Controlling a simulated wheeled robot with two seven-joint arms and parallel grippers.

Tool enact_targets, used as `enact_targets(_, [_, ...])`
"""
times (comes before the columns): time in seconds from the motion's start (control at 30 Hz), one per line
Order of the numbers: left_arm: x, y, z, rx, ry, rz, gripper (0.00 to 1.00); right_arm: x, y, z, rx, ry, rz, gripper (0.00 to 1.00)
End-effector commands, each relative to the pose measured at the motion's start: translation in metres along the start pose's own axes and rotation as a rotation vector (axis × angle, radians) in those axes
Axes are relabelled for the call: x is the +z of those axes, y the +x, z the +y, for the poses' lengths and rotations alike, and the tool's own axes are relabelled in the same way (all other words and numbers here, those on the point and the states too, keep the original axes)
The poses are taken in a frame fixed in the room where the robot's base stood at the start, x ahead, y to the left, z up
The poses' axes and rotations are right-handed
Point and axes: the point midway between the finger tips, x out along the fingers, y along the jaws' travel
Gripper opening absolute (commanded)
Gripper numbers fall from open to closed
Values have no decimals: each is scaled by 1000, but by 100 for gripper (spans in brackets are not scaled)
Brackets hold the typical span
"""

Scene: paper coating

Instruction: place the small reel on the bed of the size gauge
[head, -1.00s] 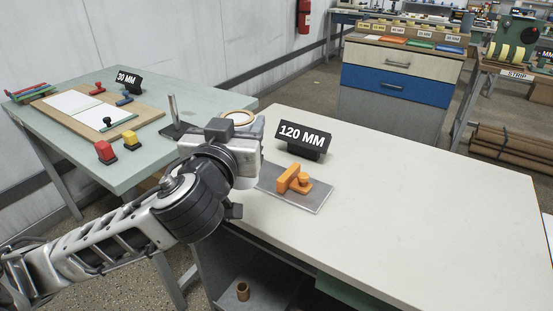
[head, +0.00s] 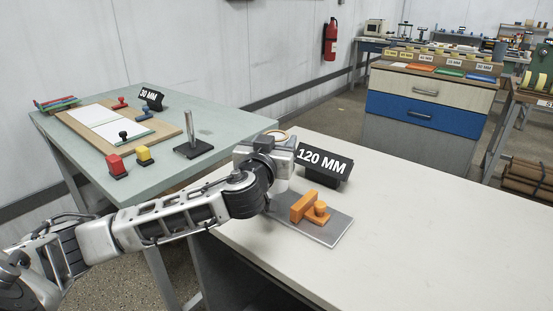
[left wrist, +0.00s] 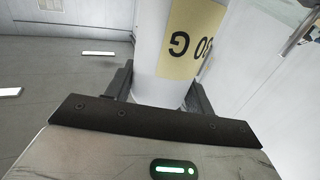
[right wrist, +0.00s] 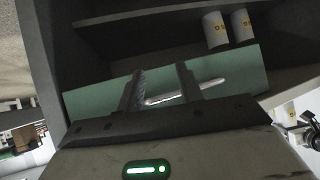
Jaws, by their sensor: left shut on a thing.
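The small reel is white with a yellow label and shows large in the left wrist view (left wrist: 182,60), where the left gripper (left wrist: 160,95) is shut on it. In the head view only its pale ring-shaped top edge (head: 279,134) shows clearly behind the left gripper (head: 272,155). The size gauge has a grey flat bed (head: 325,234) carrying an orange block (head: 304,207) and an orange knob. The gripper and reel are at the gauge's far left; contact with the bed is hidden. My right gripper (right wrist: 160,92) is open near a green panel with a bright bar.
A black 120 MM sign (head: 323,161) stands behind the gauge. The white table (head: 430,230) is clear to the right. A green table (head: 215,112) at left holds a metal post (head: 190,138), stamps and boards. Two labelled rolls (right wrist: 228,28) stand on a shelf in the right wrist view.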

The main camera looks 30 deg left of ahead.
Motion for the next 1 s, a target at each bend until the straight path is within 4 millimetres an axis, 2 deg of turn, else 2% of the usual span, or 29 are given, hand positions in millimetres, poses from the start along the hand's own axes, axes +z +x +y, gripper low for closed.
enact_targets(0.23, [18,16,-2,0,0,1,18,0,0,0,-1,1,1,36])
enact_targets(0.43, [44,15,-2,0,2,0,18,-2,-2,0,1,-1,0,36])
enact_targets(0.87, [54,15,-2,0,-2,1,18,5,3,0,-1,2,-3,36])
enact_targets(0.9, [52,15,-2,0,-1,1,64,3,1,0,-1,2,-3,36])
enact_targets(0.93, [52,15,-2,0,-1,0,73,2,1,0,-1,2,-3,36])
enact_targets(1.0, [52,15,-2,0,-1,0,75,2,1,0,-1,2,-1,36])
